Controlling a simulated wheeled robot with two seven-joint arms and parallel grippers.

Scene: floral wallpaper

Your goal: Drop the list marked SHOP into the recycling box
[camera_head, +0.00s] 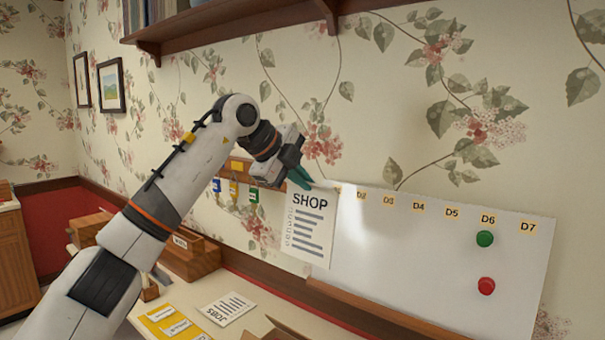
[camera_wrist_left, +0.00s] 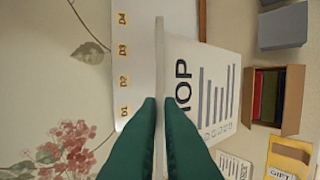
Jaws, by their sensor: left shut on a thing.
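The white list marked SHOP (camera_head: 309,225) hangs at the left end of the whiteboard (camera_head: 400,270), in front of it or against it; I cannot tell whether they touch. My left gripper (camera_head: 300,177) is shut on its upper edge with green fingertips. In the left wrist view the green fingers (camera_wrist_left: 160,115) close on a thin pale edge, with the SHOP list (camera_wrist_left: 212,92) beside them on the right. I cannot make out a recycling box for certain. My right gripper is not in view.
A green magnet (camera_head: 484,239) and a red magnet (camera_head: 486,286) sit on the whiteboard. A JOBS list (camera_head: 228,308) and a yellow folder (camera_head: 168,322) lie on the desk below. Wooden boxes (camera_head: 185,257) stand behind them. A shelf (camera_head: 230,20) runs above.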

